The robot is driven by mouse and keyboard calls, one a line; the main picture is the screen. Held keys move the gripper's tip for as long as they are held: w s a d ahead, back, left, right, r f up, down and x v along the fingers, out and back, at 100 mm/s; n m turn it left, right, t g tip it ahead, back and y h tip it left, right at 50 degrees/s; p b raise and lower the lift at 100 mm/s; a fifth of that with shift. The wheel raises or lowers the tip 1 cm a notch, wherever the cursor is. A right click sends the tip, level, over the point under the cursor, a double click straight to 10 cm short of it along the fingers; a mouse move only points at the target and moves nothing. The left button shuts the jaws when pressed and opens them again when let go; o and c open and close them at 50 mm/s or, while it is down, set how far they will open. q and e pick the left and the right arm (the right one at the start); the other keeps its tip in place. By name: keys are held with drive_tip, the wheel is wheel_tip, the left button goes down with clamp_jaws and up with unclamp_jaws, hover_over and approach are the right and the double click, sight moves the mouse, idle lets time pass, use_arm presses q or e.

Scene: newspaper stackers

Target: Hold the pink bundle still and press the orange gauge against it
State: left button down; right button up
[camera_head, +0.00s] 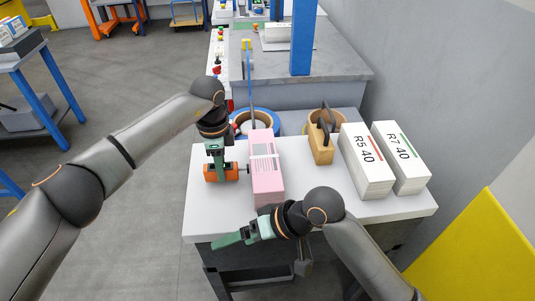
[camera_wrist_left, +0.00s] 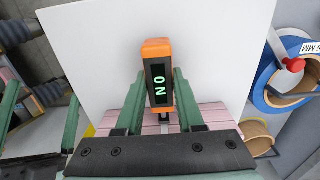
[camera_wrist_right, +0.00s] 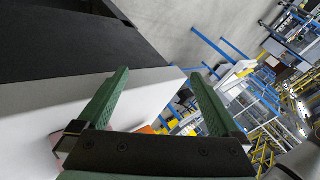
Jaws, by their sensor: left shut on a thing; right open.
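The pink bundle (camera_head: 266,182) stands on the white table, with pale bands around its upper part. My left gripper (camera_head: 216,165) is shut on the orange gauge (camera_head: 222,173), just left of the bundle. The gauge's thin tip points at the bundle's left side and appears to reach it; contact is hard to tell. In the left wrist view the gauge (camera_wrist_left: 157,82) shows green letters N and O between the fingers, with the pink bundle (camera_wrist_left: 212,116) behind. My right gripper (camera_head: 235,239) is open and empty by the table's front edge, apart from the bundle; it also shows in the right wrist view (camera_wrist_right: 155,82).
The white table (camera_head: 215,212) also bears a wooden block with a dark handle (camera_head: 320,148) and two white stacks, R5 40 (camera_head: 366,175) and R7 40 (camera_head: 402,158). A blue tape roll (camera_head: 239,118) lies behind. A blue post (camera_head: 302,40) rises at the back.

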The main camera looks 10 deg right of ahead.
drive_tip(key=w+r+n+t+h, duration=0.15)
drive_tip(key=w+r, duration=0.25)
drive_tip(key=r, duration=0.7)
drive_tip(key=m+h, duration=0.5)
drive_tip(key=h, duration=0.2)
approach(265, 174)
drive_tip(key=shift+w+f+t, duration=0.2)
drive_tip(key=shift+f+t, duration=0.05)
drive_tip(key=shift+f, duration=0.2)
drive_tip(key=shift+w+f+t, duration=0.2)
drive_tip(key=shift+f, duration=0.2)
drive_tip(key=shift+w+d+f, duration=0.1)
drive_tip(key=shift+w+d, duration=0.05)
drive_tip(key=x, duration=1.1)
drive_tip(key=shift+w+f, duration=0.2)
drive_tip(key=shift+f, duration=0.15)
drive_tip(key=shift+c, duration=0.2)
clamp_jaws()
drive_tip(key=shift+r, duration=0.1)
use_arm(q)
drive_tip(key=shift+d, duration=0.5)
